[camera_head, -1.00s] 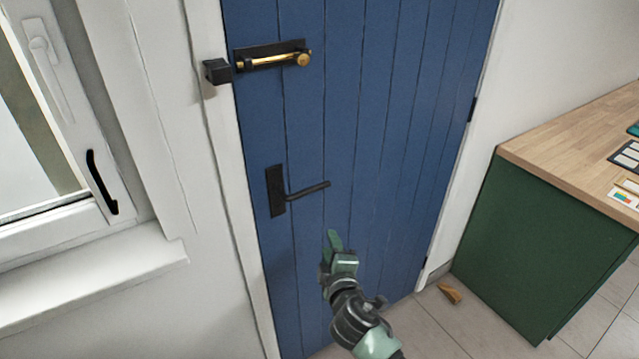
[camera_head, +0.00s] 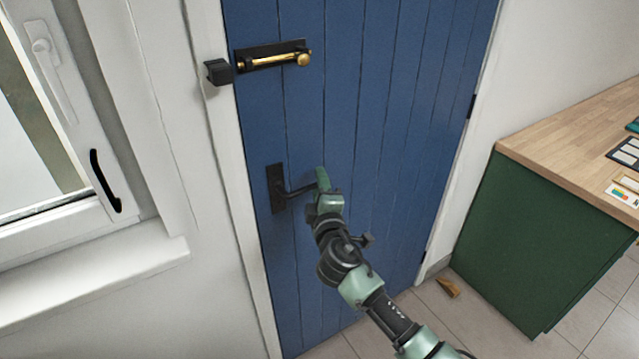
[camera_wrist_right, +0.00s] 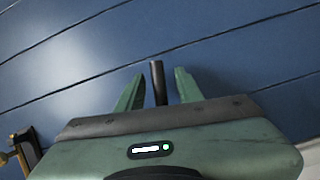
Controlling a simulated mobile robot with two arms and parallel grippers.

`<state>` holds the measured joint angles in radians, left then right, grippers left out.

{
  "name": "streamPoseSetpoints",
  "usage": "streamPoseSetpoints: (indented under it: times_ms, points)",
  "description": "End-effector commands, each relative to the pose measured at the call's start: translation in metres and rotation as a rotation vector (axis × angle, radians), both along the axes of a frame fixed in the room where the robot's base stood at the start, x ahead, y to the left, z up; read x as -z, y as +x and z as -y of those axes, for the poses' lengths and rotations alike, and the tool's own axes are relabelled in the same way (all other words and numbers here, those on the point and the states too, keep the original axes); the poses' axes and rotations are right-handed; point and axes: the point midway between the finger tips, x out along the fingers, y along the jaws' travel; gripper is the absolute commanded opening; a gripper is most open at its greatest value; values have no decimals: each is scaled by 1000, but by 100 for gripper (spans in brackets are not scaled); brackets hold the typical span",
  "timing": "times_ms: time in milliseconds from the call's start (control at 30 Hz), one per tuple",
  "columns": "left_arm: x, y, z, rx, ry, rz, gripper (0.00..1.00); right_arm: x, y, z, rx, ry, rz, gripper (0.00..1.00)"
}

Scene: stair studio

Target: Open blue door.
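The blue door (camera_head: 375,120) stands shut in its white frame. Its black lever handle (camera_head: 297,191) sticks out to the right from a black plate (camera_head: 275,188) near the left edge. My right gripper (camera_head: 320,180) is at the free end of the lever, partly hiding it. In the wrist view the lever (camera_wrist_right: 158,82) stands between the two green fingers of the open gripper (camera_wrist_right: 160,75), with a gap on each side. A brass bolt (camera_head: 275,61) sits on a black plate higher on the door, apart from the black keeper (camera_head: 217,71) on the frame. My left gripper is out of view.
A window (camera_head: 50,130) with a white sill (camera_head: 90,275) is on the left. A green cabinet with a wooden top (camera_head: 570,130) stands on the right. A small wooden wedge (camera_head: 448,287) lies on the tiled floor near the door's right side.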

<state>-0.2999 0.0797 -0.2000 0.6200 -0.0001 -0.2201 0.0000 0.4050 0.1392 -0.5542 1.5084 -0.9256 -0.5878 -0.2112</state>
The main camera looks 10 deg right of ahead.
Motion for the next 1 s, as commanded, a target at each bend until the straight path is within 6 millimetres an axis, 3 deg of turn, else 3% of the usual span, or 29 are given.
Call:
streamPoseSetpoints:
  times_ms: [200, 333, 1000]
  points:
    - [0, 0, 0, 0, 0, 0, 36, 0, 0, 0, 0, 0, 0, 36]
    - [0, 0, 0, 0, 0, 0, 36, 0, 0, 0, 0, 0, 0, 0]
    - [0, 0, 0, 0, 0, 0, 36, 1, 0, 0, 1, -1, -1, 0]
